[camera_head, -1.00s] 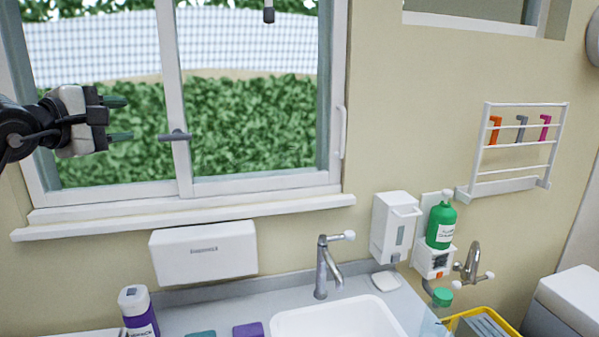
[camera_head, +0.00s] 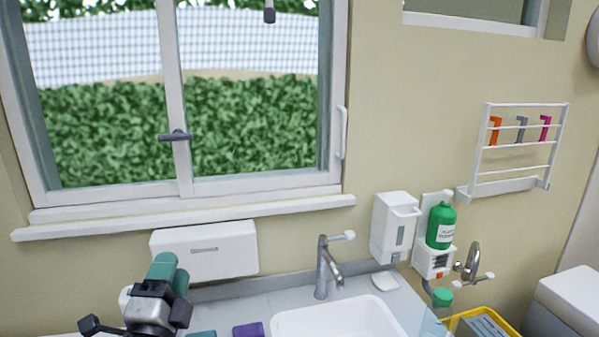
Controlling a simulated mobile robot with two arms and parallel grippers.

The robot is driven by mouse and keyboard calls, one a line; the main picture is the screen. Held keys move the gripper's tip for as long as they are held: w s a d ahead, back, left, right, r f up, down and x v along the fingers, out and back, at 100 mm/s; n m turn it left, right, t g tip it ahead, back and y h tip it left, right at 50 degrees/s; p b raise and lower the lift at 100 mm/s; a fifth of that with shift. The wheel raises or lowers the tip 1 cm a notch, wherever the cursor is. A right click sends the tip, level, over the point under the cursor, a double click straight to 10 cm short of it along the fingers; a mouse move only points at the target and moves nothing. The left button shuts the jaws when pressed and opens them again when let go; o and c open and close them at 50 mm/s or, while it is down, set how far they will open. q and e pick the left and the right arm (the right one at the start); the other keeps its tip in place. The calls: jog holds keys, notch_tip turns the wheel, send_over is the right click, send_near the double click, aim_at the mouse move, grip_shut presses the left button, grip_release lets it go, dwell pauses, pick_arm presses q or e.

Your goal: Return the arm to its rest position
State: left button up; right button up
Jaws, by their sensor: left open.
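My left gripper (camera_head: 166,272) is at the lower left of the head view, in front of the counter and the white towel dispenser. My right gripper is not in view.
A sink (camera_head: 338,318) with a tap (camera_head: 322,268) is right of the gripper. Teal (camera_head: 202,334) and purple (camera_head: 248,330) items lie on the counter. The window (camera_head: 180,100) is above. A green bottle (camera_head: 441,226) and a yellow-rimmed basket (camera_head: 512,330) are at right.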

pick_arm(q)
jog(key=s+a+f+n+g+y, duration=0.1)
jog(key=s+f+n+g+y, duration=0.1)
jog(key=f+n+g, duration=0.3)
jog(key=s+a+f+n+g+y, duration=0.1)
jog(key=s+f+n+y, duration=0.15)
jog(key=f, duration=0.55)
jog(key=s+d+f+n+g+h, duration=0.15)
jog(key=s+f+n+g, duration=0.25)
jog(key=s+f+g, duration=0.55)
jog(key=s+d+f+n+g+h, duration=0.15)
jog(key=s+f+n+g, duration=0.4)
jog(key=s, duration=0.75)
notch_tip(320, 180, down, 30)
jog(key=m+b, duration=0.2)
jog(key=b, duration=0.3)
jog(key=s+a+f+b, duration=0.1)
jog(key=s+f+b, duration=0.1)
jog(key=s+f, duration=0.6)
jog(key=s+a+f+b, duration=0.2)
jog(key=s+f, duration=0.7)
jog(key=f, duration=0.6)
jog(key=shift+a+f+g+h+b, duration=0.2)
jog(key=shift+g+h+b, duration=0.15)
jog(key=shift+b, duration=0.15)
